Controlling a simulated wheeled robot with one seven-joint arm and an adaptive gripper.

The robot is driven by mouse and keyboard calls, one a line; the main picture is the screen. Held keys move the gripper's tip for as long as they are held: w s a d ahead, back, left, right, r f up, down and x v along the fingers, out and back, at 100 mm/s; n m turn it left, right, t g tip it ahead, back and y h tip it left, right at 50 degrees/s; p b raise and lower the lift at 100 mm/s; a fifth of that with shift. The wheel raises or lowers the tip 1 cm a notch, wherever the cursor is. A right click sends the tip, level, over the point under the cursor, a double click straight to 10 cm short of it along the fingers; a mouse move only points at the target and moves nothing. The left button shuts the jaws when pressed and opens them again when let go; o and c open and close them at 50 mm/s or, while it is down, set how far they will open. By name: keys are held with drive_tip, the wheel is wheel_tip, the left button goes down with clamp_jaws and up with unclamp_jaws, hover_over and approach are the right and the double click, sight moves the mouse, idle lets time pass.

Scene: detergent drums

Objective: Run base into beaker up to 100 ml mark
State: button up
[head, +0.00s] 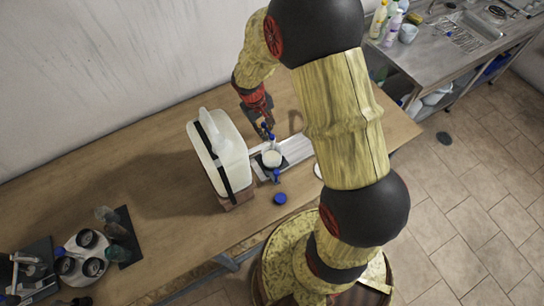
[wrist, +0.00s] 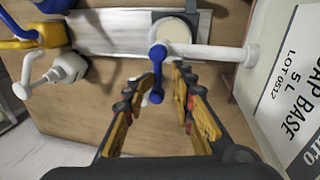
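A steel tray (wrist: 108,32) lies under the beaker area. Yellow and white pump bottles (wrist: 68,68) stand at the wrist view's left. A blue cap (head: 280,198) lies near the table's front edge. Dark cups on a white plate (head: 88,252) stand far left.

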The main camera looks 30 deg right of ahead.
drive_tip(key=shift+o, duration=0.6)
drive_tip(key=shift+r, duration=0.1)
drive_tip(key=shift+a, duration=0.2)
drive_tip(key=o, duration=0.4)
drive_tip(key=shift+r, duration=0.25)
drive_tip(key=shift+a+r+p, duration=0.3)
drive_tip(key=shift+r+p, duration=0.35)
drive_tip(key=shift+r, duration=0.4)
drive_tip(key=shift+a+r+p, duration=0.25)
drive_tip(key=shift+r+p, duration=0.35)
drive_tip(key=shift+r, duration=0.4)
